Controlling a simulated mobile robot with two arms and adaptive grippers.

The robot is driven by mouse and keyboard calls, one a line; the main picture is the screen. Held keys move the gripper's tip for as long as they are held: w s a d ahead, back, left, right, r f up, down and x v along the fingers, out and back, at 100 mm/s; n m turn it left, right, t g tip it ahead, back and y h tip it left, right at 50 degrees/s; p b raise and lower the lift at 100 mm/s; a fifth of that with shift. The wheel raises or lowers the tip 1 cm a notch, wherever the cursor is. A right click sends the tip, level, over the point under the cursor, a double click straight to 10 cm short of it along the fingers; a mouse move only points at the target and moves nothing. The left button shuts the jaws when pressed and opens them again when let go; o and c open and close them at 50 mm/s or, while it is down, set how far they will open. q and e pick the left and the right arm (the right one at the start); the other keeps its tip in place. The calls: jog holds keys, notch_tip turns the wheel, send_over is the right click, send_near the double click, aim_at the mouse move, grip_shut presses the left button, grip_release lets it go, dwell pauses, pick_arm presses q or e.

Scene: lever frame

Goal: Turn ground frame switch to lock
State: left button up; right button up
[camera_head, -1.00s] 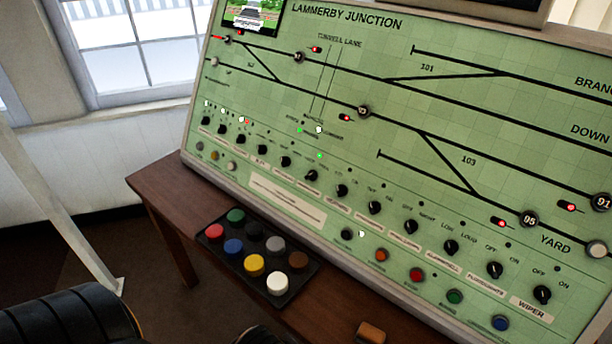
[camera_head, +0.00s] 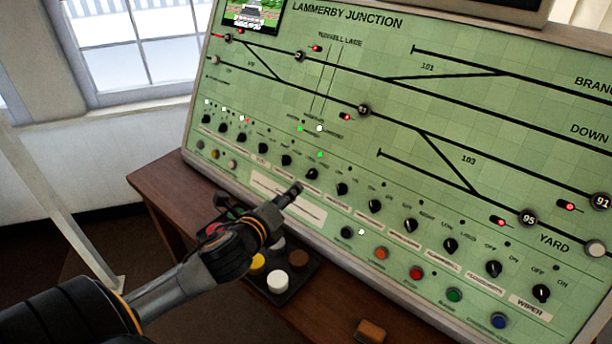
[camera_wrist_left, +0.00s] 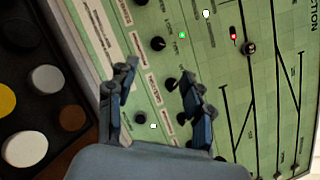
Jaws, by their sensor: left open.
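The green control panel (camera_head: 330,115) carries a slanting row of black rotary knobs. The labels under them are too small to read, so I cannot tell which is the ground frame switch. My left gripper (camera_head: 291,189) is open and empty in front of the panel's lower middle, just below a black knob (camera_head: 311,174) near a green light. In the left wrist view its two fingers (camera_wrist_left: 158,76) spread over the panel. One knob (camera_wrist_left: 158,43) sits beyond the tips, and another (camera_wrist_left: 170,84) lies beside the right finger. I cannot tell whether either finger touches the panel. My right gripper is not in view.
A black button box (camera_head: 312,272) with coloured buttons stands on the wooden desk (camera_head: 155,190), partly hidden by my left arm. A brown block (camera_head: 370,332) lies at the desk's front. Coloured push buttons, such as a red one (camera_head: 416,273), line the panel's lower right.

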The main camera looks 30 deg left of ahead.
aim_at(309, 173)
pick_arm(q)
jog(key=p+x, duration=0.1)
jog(key=x, duration=1.2)
jog(key=shift+d+f, duration=0.1)
jog(key=shift+f, duration=0.05)
grip_shut()
